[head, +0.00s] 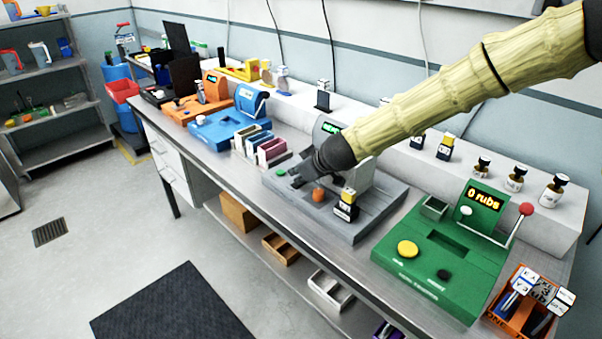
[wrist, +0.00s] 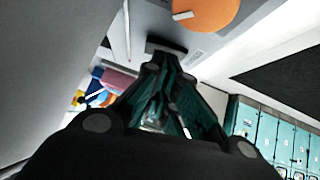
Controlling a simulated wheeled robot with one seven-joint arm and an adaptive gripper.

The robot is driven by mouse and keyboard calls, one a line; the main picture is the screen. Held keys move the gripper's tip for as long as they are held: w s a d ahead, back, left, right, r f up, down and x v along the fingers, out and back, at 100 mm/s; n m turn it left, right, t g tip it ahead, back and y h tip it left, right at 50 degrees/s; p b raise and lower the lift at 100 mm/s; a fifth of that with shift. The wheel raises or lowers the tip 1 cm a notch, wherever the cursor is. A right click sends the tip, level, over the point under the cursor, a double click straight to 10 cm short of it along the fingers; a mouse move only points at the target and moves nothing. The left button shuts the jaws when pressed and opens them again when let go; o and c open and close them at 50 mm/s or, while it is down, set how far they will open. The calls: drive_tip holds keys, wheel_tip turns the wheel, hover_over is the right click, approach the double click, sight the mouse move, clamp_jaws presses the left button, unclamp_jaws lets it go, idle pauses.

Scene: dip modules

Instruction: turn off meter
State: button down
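The grey meter (head: 345,222) sits mid-bench, its lit green display (head: 330,128) partly hidden behind my arm. On its front deck are a green button (head: 281,174) and an orange knob (head: 318,195). The knob (wrist: 205,12) also shows at the top of the wrist view, with a white mark. My gripper (head: 297,181) points down at the deck between green button and knob. In the wrist view my fingers (wrist: 165,58) converge at a dark bar-like part (wrist: 166,46); they look shut with nothing between them. Whether the tips touch it, I cannot tell.
A green machine (head: 440,250) reading "0 rubs" stands to the right. Small coloured boxes (head: 252,143) and a blue machine (head: 230,125) stand to the left. Several small bottles line the back ledge.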

idle(0.3)
wheel_tip(320, 180, up, 4)
drive_tip(key=p, duration=0.3)
drive_tip(key=shift+s+a+p, duration=0.15)
drive_tip(key=shift+p, duration=0.15)
drive_tip(key=b+v, duration=0.2)
drive_tip(key=v, duration=0.8)
